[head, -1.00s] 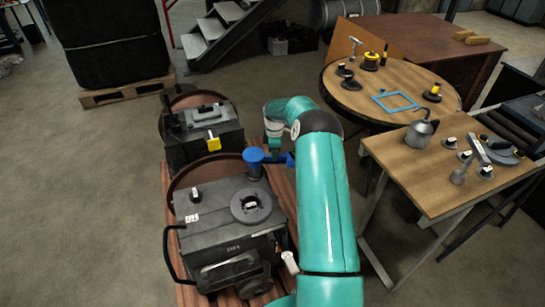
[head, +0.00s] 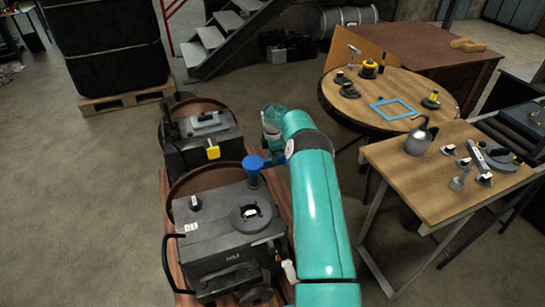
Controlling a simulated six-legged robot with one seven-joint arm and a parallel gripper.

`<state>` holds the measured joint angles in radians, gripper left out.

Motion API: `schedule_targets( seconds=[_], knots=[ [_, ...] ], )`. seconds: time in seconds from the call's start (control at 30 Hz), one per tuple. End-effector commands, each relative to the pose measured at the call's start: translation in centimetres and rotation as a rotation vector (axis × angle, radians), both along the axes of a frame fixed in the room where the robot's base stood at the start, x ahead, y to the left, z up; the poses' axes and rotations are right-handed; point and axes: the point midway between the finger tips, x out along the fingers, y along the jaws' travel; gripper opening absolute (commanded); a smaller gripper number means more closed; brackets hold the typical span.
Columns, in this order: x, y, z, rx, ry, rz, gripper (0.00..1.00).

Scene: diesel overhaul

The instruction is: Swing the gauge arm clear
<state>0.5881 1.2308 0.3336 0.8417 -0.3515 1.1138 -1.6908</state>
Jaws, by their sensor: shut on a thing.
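A blue gauge arm (head: 272,162) reaches right from a blue cup-shaped post head (head: 253,164). The post stands at the back right of the nearer dark grey engine block (head: 225,242). My gripper (head: 279,158) is at the right end of the blue arm, just beyond the block's back right corner. It is shut on the gauge arm, but its fingers are small and partly hidden by my teal forearm.
A second grey block (head: 203,140) with a yellow part stands behind. To the right are a wooden bench (head: 410,185) with an oil can (head: 420,138) and a round table (head: 350,115) with several parts. Open floor lies left.

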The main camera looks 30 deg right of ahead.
Motion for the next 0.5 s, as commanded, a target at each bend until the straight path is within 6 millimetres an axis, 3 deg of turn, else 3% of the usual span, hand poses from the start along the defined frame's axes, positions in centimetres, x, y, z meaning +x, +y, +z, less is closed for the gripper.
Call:
schedule_targets(
  seconds=[0.07,0.1,0.2,0.5],
  knots=[
    [0.13,0.18,0.08,0.002,-0.002,0.004,0.00],
    [0.13,0.18,0.08,0.002,-0.002,0.004,0.20],
    [0.11,0.16,0.07,0.001,-0.002,0.003,0.40],
    [0.06,0.05,0.12,0.000,-0.002,0.001,0.40]
  ],
)
